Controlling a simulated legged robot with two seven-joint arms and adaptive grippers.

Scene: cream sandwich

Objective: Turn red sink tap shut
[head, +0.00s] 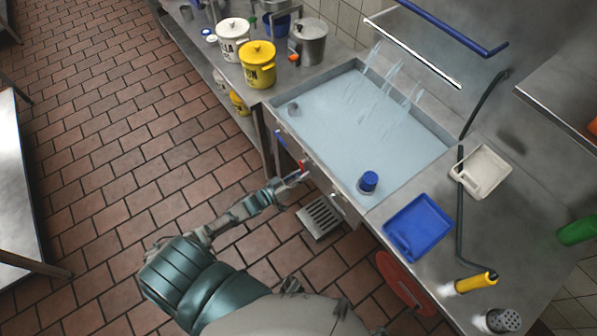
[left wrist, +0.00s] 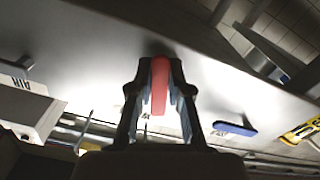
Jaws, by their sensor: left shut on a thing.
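The red tap handle (head: 303,166) is on the front face of the sink (head: 352,189), near its lower left part. My left gripper (head: 296,179) reaches it from the left and is shut on it. In the left wrist view the red handle (left wrist: 160,86) lies between the two dark fingers of my left gripper (left wrist: 160,98). The fingers hide part of it. Water stands in the sink, and streams fall from a bar at its back. My right gripper is not in view.
A blue tap handle (head: 280,139) is farther left on the same front face. A blue cup (head: 368,182) is in the sink's near corner. A blue tray (head: 417,226) and white tray (head: 482,172) lie on the counter to the right. A floor drain (head: 320,217) is below; the tiled floor is clear.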

